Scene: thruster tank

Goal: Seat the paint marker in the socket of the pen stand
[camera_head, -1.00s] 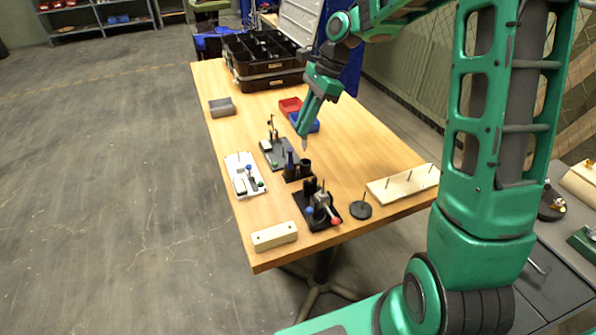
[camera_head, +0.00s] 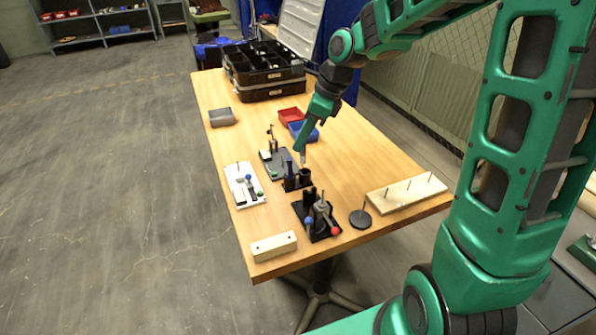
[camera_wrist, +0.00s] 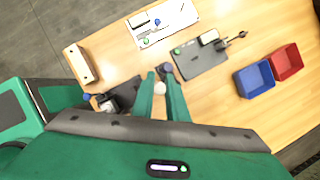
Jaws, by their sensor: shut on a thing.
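My gripper (camera_head: 300,146) is over the middle of the table, pointing down. It is shut on the paint marker (camera_head: 303,158), whose pale lower end shows below the fingers. In the wrist view a whitish round end (camera_wrist: 160,88) shows between the two green fingers. The black pen stand (camera_head: 297,184) is directly beneath, with a dark blue pen-like piece (camera_head: 289,168) upright on its left and a dark round socket (camera_head: 306,174) on its right. The marker's end is at or just above the socket mouth; I cannot tell whether it is inside. The gripper hides most of the stand in the wrist view.
A black fixture with a red knob (camera_head: 318,222) stands in front. A white plate (camera_head: 244,184) and a grey plate (camera_head: 274,162) with upright parts lie left and behind. Red (camera_head: 291,115) and blue (camera_head: 302,131) bins sit behind. A pegged board (camera_head: 406,193) lies right.

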